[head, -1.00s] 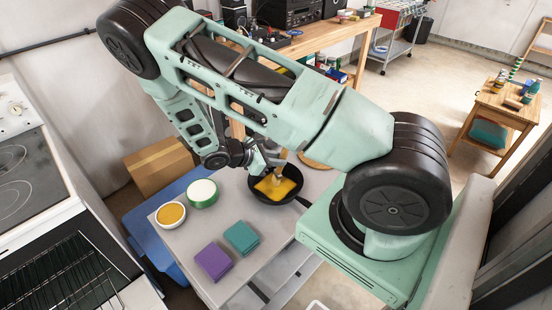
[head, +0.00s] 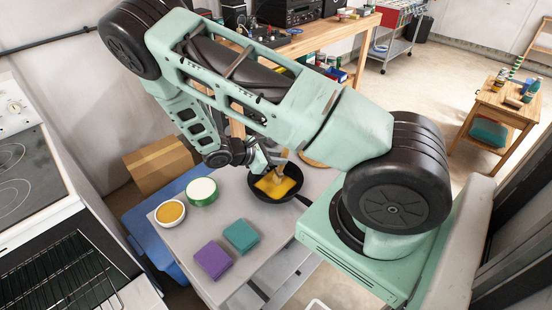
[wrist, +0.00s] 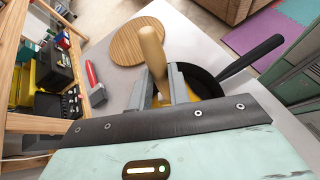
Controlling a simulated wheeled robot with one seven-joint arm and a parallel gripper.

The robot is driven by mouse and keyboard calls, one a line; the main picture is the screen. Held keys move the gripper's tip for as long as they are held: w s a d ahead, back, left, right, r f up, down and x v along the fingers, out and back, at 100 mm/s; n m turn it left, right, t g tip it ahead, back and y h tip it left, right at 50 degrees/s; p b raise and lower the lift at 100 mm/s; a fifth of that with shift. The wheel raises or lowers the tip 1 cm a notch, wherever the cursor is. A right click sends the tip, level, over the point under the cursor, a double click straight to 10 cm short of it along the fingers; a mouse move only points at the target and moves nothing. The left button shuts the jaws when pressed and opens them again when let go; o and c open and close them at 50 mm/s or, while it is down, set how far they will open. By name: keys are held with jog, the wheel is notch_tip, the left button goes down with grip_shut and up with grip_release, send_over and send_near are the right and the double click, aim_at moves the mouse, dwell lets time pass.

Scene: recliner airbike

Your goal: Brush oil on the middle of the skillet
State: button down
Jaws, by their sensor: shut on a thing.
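The black skillet (head: 262,195) lies on the grey table, its handle toward my base; it also shows in the wrist view (wrist: 204,80). A yellow patch (head: 275,186) covers much of its middle. My gripper (head: 270,163) is over the skillet's far side. In the wrist view my gripper (wrist: 165,85) is shut on the brush, whose wooden handle (wrist: 151,48) rises between the fingers. The brush's lower end (head: 279,174) points down at the yellow patch; whether it touches is unclear. A white bowl with amber oil (head: 171,213) stands at the table's left.
Left of the skillet are a green-rimmed round container (head: 202,191), a teal block (head: 241,236) and a purple block (head: 212,260). A round wooden board (wrist: 140,41) and a red-handled tool (wrist: 94,82) lie nearby. The stove (head: 30,165) is at far left.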

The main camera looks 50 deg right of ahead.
jog(key=shift+a, duration=0.35)
dwell(1.6)
jog(key=shift+a, duration=0.1)
jog(key=a, duration=0.3)
jog(key=shift+a+p, duration=0.3)
jog(key=shift+a, duration=0.05)
dwell(0.3)
jog(key=shift+d, duration=0.15)
jog(key=shift+d, duration=3.85)
jog(key=shift+a+f, duration=0.1)
jog(key=shift+a, duration=2.1)
